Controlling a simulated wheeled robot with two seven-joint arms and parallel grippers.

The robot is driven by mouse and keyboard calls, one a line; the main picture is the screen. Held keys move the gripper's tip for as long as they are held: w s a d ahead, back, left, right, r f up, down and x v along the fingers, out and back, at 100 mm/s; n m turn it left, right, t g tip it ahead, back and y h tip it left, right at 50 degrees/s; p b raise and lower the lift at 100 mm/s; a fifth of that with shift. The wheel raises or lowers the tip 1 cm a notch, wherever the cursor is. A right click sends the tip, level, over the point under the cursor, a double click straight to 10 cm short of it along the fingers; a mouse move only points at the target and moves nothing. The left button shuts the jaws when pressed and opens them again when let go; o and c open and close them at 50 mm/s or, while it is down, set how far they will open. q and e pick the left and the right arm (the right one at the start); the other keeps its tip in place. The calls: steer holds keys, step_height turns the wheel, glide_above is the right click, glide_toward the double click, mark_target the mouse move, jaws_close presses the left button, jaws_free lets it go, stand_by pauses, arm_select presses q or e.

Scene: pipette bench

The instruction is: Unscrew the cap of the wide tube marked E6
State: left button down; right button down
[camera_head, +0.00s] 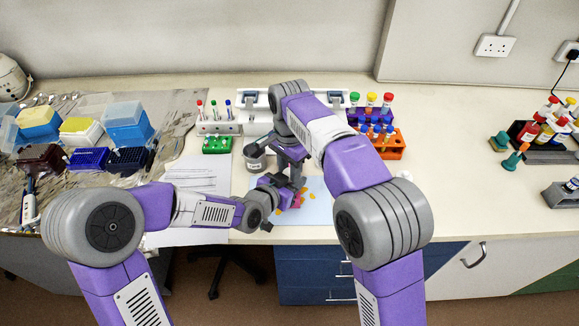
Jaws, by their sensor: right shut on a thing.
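My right gripper (297,178) points down over the light blue mat (318,208) at the middle of the bench. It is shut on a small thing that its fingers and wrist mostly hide. My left gripper (286,194) comes in low from the left, close to the right one. Its fingertips are too small and covered to show whether they are open or shut. A pinkish-red patch (297,201) shows just below the grippers; I cannot tell what it belongs to. I cannot read an E6 mark on any tube, and no wide tube or its cap shows clearly.
Tip boxes (127,122) crowd the left. Paper sheets (196,178) lie left of the mat. The bench at right front is clear.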

steer(key=shift+n, duration=1.7)
steer(key=c, duration=0.8)
jaws_free()
steer(key=shift+r, duration=2.3)
arm_select(q)
steer(key=c, duration=0.7)
jaws_free()
